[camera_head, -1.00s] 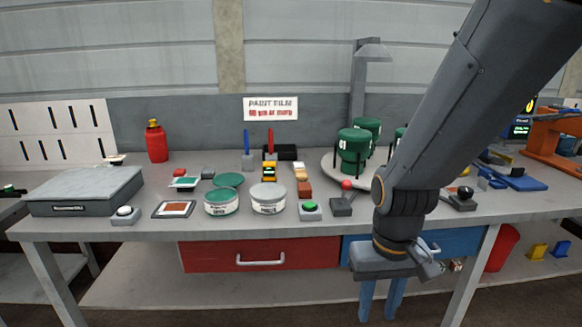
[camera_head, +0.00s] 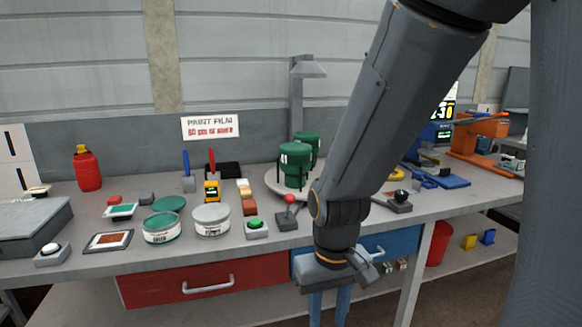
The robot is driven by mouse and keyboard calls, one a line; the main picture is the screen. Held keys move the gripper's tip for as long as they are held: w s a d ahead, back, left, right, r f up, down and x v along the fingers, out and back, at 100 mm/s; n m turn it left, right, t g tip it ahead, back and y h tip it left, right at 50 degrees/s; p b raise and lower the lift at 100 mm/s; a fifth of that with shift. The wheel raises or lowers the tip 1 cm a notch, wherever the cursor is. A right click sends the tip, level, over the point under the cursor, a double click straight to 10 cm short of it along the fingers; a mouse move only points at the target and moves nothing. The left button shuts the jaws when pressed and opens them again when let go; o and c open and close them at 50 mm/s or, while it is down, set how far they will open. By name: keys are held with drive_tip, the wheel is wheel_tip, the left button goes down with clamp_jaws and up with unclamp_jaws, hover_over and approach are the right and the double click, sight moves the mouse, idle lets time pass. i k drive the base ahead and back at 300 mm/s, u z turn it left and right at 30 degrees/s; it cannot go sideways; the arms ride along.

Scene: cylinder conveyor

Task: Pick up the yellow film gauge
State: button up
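The yellow film gauge (camera_head: 212,191) is a small yellow block with a dark face. It stands on the grey bench, behind the white-lidded tin and in front of the red-handled tool. My gripper (camera_head: 329,305) hangs pointing down in front of the bench's front edge, below bench-top height. It is well to the right of the gauge and apart from it. Its two blue fingers are spread with an empty gap between them. The fingertips run close to the bottom of the picture.
Paint tins (camera_head: 211,220), a green button box (camera_head: 256,228) and a red-knobbed lever (camera_head: 288,212) stand near the gauge. Green cans (camera_head: 294,165) stand on a round turntable. A red drawer (camera_head: 190,282) and a blue drawer (camera_head: 392,243) are under the bench top.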

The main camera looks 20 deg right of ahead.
sight(212, 191)
drive_tip(key=k, duration=0.65)
drive_tip(key=u, duration=0.7)
drive_tip(key=i, duration=1.2)
